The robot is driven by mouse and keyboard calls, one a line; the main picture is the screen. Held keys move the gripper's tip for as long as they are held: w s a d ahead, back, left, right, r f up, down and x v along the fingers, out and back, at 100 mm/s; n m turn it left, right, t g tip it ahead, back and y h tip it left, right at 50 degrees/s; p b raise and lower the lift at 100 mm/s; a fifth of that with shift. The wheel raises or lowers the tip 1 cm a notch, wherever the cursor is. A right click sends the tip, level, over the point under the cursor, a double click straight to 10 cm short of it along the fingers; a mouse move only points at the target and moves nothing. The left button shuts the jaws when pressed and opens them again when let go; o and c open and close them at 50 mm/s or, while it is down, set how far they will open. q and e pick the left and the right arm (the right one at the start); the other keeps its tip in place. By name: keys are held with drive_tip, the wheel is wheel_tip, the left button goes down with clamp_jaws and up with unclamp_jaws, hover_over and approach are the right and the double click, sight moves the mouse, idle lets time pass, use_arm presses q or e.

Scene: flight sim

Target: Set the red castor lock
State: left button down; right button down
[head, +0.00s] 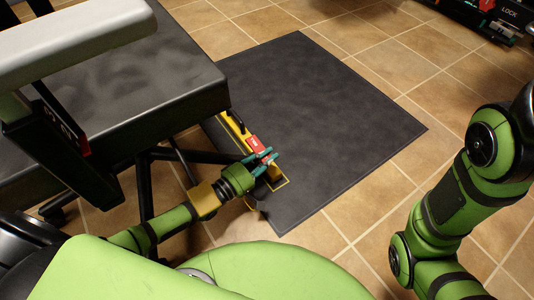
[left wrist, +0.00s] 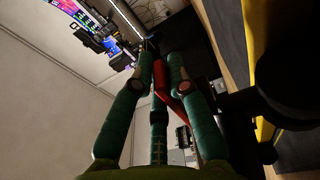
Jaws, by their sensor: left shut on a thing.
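The red castor lock (head: 257,145) is a small red pedal with pale marking, low beside the seat near the yellow-edged strip on the dark mat. My left gripper (head: 268,160) reaches in from the left, and its green fingers are at the red part. In the left wrist view, the fingers of my left gripper (left wrist: 162,62) are closed around the red castor lock (left wrist: 170,98), which shows between them and is partly hidden. My right arm stands at the right of the head view, but its gripper is out of the picture.
A dark grey padded seat (head: 170,65) with a pale armrest (head: 70,30) overhangs the left side. Black legs (head: 185,160) stand beneath it, close to my left arm. The dark mat (head: 330,115) is clear to the right, with tiled floor around it. Dark equipment (head: 485,12) stands at top right.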

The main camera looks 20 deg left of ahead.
use_arm(q)
drive_tip(key=shift+f+m, duration=0.3)
drive_tip(key=shift+m, duration=0.6)
drive_tip(key=c, duration=1.2)
unclamp_jaws()
drive_tip(key=v, duration=0.7)
drive_tip(key=shift+s+a, duration=0.15)
drive_tip(key=shift+s, duration=0.05)
